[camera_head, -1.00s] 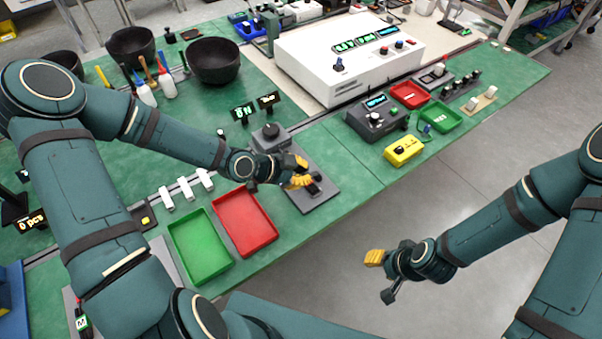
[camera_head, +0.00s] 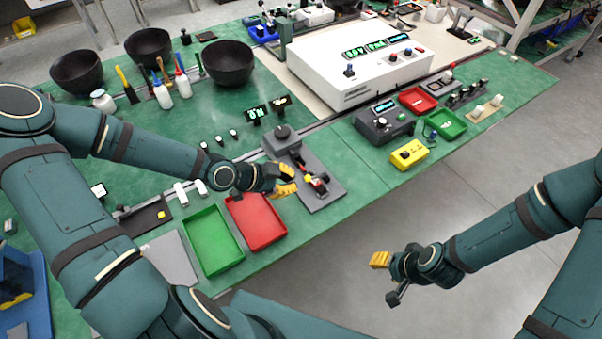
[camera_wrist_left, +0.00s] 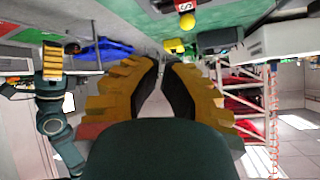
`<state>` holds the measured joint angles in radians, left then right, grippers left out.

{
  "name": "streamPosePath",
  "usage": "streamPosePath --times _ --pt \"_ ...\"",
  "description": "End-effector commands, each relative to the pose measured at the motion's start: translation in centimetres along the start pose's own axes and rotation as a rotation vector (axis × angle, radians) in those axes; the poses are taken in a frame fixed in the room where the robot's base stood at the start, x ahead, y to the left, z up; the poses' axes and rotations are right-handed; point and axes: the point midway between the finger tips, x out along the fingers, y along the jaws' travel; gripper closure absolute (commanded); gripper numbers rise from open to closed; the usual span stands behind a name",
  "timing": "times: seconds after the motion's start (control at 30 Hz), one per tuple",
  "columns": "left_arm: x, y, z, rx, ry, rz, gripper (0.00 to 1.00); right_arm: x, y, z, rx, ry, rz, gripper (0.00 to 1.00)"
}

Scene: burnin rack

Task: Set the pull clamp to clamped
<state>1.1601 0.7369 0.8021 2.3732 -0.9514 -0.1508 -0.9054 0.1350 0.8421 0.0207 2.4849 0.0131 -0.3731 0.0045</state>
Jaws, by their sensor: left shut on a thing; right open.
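The pull clamp (camera_head: 318,183), with red and black parts and a small yellow piece, sits on a grey base plate (camera_head: 325,201) at the front edge of the green table. My left gripper (camera_head: 295,180) is just left of it, fingers pointing towards it. In the left wrist view its fingers (camera_wrist_left: 162,65) are nearly together; what they close on cannot be made out. A red and black part with a yellow ball (camera_wrist_left: 187,21) shows beyond the fingertips there, seemingly apart from them. My right gripper (camera_head: 385,278) is open and empty over the floor, away from the table.
A red tray (camera_head: 270,240) and a green tray (camera_head: 224,268) lie left of the clamp plate. A grey block with a dark knob (camera_head: 282,138) stands behind the clamp. A yellow box (camera_head: 409,154) lies to the right; green table between is clear.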

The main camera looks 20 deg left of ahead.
Motion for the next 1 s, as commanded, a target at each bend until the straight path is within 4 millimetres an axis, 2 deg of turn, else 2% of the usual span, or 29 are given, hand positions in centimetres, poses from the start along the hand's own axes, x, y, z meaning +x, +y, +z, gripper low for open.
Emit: streamPosePath --times 0.1,0.3,1.0 --pt "-0.87 0.24 0.54 -0.003 0.000 0.000 1.00 -0.50 -0.15 -0.05 0.000 0.000 -0.001 0.53" --pt "-1.39 0.44 1.00 0.000 0.001 0.000 1.00 -0.70 -0.21 -0.07 0.000 0.000 -0.001 0.53" --pt "-1.41 0.46 1.06 0.001 0.000 0.000 1.00 -0.67 -0.19 -0.07 0.001 0.000 -0.001 0.53"
